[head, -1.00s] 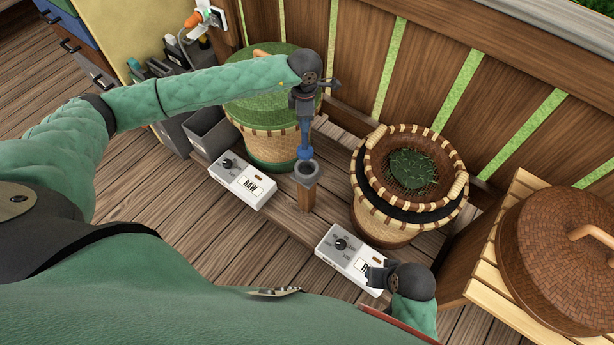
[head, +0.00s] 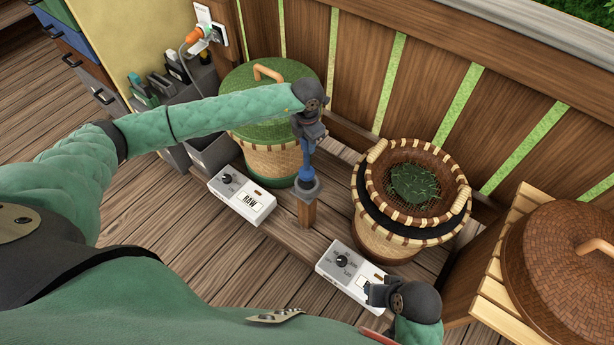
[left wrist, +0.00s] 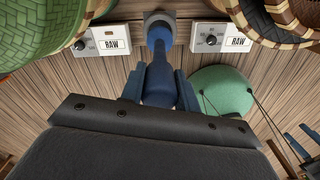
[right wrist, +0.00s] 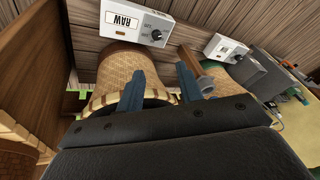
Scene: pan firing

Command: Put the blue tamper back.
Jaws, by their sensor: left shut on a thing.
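The blue tamper (head: 306,172) is upright in my left gripper (head: 308,146), with its rounded lower end at the dark holder (head: 308,188) on top of a short wooden post (head: 307,214). In the left wrist view the tamper (left wrist: 158,76) lies between the shut fingers, its far end over the holder (left wrist: 158,17). I cannot tell whether it is fully seated. My right gripper (head: 376,292) hangs over the front control box; the right wrist view shows its fingers (right wrist: 162,88) apart with nothing held.
A white control box (head: 241,195) stands left of the post, another (head: 350,275) at the front right. A green-lidded basket (head: 272,150) is behind the post. A basket with a tray of green leaves (head: 415,185) and a large brown lid (head: 560,250) are to the right.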

